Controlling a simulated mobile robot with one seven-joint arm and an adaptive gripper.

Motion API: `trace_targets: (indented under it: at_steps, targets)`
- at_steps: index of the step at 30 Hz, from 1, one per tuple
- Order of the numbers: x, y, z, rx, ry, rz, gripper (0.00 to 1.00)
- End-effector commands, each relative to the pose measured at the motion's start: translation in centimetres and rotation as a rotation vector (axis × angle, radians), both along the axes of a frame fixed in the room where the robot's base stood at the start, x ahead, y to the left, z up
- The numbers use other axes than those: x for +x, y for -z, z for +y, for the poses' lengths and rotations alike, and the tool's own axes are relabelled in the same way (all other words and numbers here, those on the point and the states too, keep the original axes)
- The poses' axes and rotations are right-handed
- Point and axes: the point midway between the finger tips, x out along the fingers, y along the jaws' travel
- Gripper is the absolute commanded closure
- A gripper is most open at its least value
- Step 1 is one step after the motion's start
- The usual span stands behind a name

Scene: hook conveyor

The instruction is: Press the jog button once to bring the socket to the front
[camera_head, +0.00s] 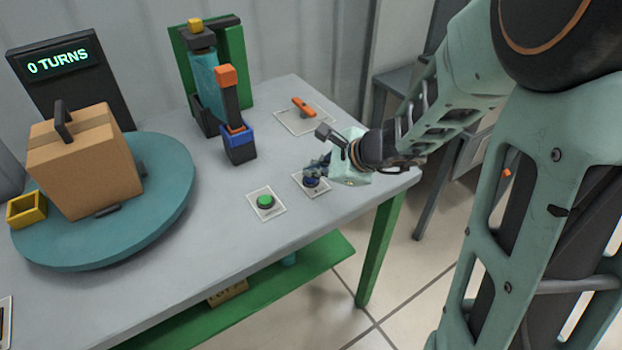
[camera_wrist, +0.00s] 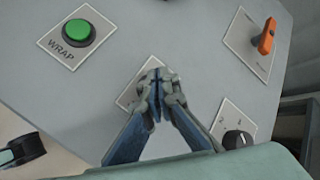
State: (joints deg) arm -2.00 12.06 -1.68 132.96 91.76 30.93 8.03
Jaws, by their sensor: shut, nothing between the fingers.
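My gripper (camera_wrist: 155,88) is shut and empty, fingers pointing down over a white label plate (camera_wrist: 125,99). In the head view my gripper (camera_head: 314,172) is low over the same plate (camera_head: 324,190), at the table's front right. The fingers hide most of the plate. A dark blue shape shows there; I cannot tell whether it is a button or the fingertips, or whether they touch. No jog label is readable. A yellow hollow block (camera_head: 27,210), possibly the socket, is at the left edge of the teal turntable (camera_head: 160,218).
A green button (camera_wrist: 78,32) marked WRAP, an orange switch (camera_wrist: 266,40) and a black knob (camera_wrist: 238,139) surround the gripper. A cardboard box (camera_head: 85,160) sits on the turntable. A display (camera_head: 60,62) reads 0 TURNS. A teal roll (camera_head: 207,85) stands at the back.

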Motion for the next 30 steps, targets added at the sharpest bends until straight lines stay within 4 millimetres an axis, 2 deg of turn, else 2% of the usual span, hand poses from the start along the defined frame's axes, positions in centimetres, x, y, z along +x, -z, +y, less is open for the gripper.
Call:
trace_targets:
  at_steps: [30]
  targets:
    - [0.01, 0.77, -0.01, 0.001, 0.001, 0.001, 1.0]
